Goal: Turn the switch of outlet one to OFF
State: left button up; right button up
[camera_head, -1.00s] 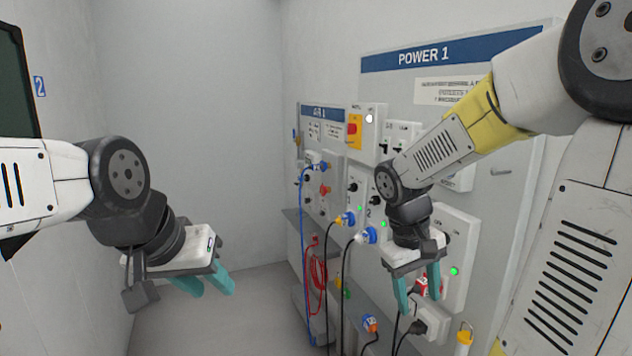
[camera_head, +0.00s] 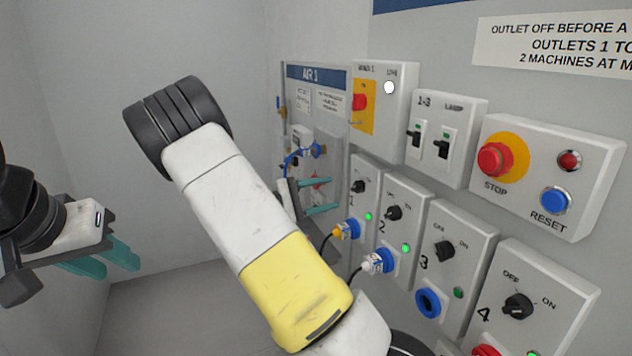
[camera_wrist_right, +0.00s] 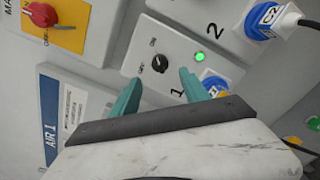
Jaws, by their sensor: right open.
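Outlet one (camera_head: 366,232) is a grey-white box with a black rotary switch (camera_head: 359,187), a lit green lamp and a plugged blue socket. The wrist view shows the switch (camera_wrist_right: 160,63) between OFF and ON labels; I cannot tell surely which its pointer faces. My right gripper (camera_head: 337,195) is open just left of outlet one in the head view, partly hidden by my arm. In the wrist view its teal fingers (camera_wrist_right: 158,86) are spread in front of the box, below the switch, with nothing between them. My left gripper (camera_head: 118,258) is open and empty at the left, away from the panel.
Outlets two (camera_head: 400,222), three (camera_head: 452,262) and four (camera_head: 530,305) follow to the right. Above are the mains box (camera_head: 388,100), a lamp switch box (camera_head: 447,125) and the stop/reset box (camera_head: 552,165). The AIR 1 panel (camera_head: 325,80) lies left. Cables hang below the sockets.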

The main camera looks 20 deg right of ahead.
aim_at(353, 188)
jog(key=d, duration=0.7)
jog(key=shift+w+d, duration=0.25)
jog(key=shift+d, duration=0.1)
grip_shut()
